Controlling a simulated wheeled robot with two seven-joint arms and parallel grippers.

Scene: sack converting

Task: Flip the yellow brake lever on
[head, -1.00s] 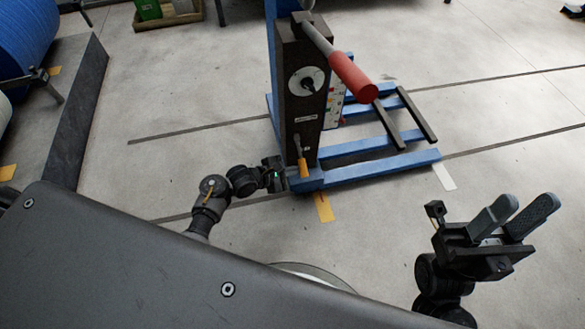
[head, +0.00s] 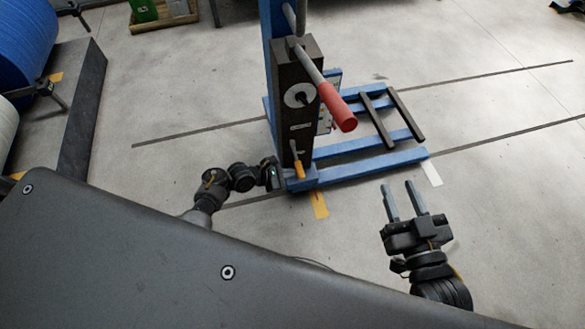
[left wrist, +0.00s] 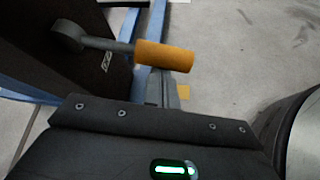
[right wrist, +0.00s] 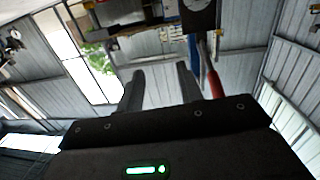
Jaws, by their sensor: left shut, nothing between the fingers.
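The yellow brake lever (head: 299,171) is a short grey rod with an orange-yellow grip, low on the dark panel of the blue lifting stand. In the head view it hangs downward. In the left wrist view its grip (left wrist: 165,56) lies across the view, just beyond my fingers. My left gripper (head: 282,177) is shut and empty, close beside the lever's lower end; its fingers (left wrist: 166,92) are partly hidden, and I cannot tell whether they touch the grip. My right gripper (head: 401,186) is open and empty, well right of the lever, fingers pointing away from me.
A long grey lever with a red handle (head: 338,108) sticks out above the yellow one. The stand's blue base legs (head: 375,166) reach right along the floor. A blue roll (head: 38,42) stands at far left. The floor between my right gripper and the stand is clear.

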